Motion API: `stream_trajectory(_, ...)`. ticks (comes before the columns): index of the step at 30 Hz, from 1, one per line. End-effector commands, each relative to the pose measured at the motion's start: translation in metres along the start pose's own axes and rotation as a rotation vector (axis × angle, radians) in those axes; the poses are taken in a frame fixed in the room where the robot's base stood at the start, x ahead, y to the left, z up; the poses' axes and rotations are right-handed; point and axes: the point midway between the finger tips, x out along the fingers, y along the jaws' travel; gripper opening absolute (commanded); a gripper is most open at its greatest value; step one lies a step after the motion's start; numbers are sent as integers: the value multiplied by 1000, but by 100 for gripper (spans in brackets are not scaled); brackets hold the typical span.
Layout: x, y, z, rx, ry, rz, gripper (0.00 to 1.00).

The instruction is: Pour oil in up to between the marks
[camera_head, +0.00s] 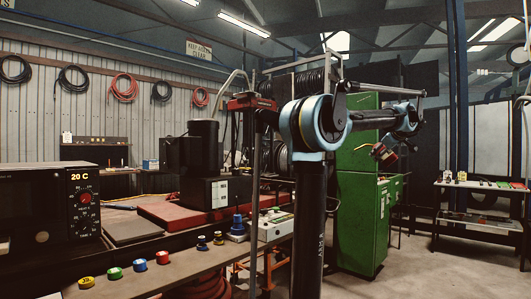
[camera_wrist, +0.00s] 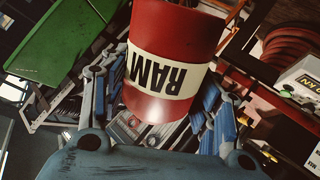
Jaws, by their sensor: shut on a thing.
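A red oil can with a white band lettered "RAM" (camera_wrist: 165,60) fills the upper middle of the wrist view, its lettering upside down. My gripper (camera_wrist: 160,108) is shut on the can, with a finger on each side. In the head view my gripper (camera_head: 379,150) is small, at the end of my outstretched arm, in front of the green cabinet, with the red can (camera_head: 390,161) tilted in it.
The green cabinet (camera_head: 361,210) stands behind my arm. A side table (camera_head: 485,187) stands at the right. Coiled red hose (camera_wrist: 287,45) shows in the wrist view. Open floor lies between cabinet and side table.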

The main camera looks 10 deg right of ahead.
Motion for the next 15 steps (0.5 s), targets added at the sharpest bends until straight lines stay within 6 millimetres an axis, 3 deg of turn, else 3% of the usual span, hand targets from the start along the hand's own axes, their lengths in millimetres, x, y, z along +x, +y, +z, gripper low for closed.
stream_trajectory(10, 3, -3, -4, -2, 4, -4, 17)
stream_trajectory(15, 24, -21, -30, -10, 34, -30, 17)
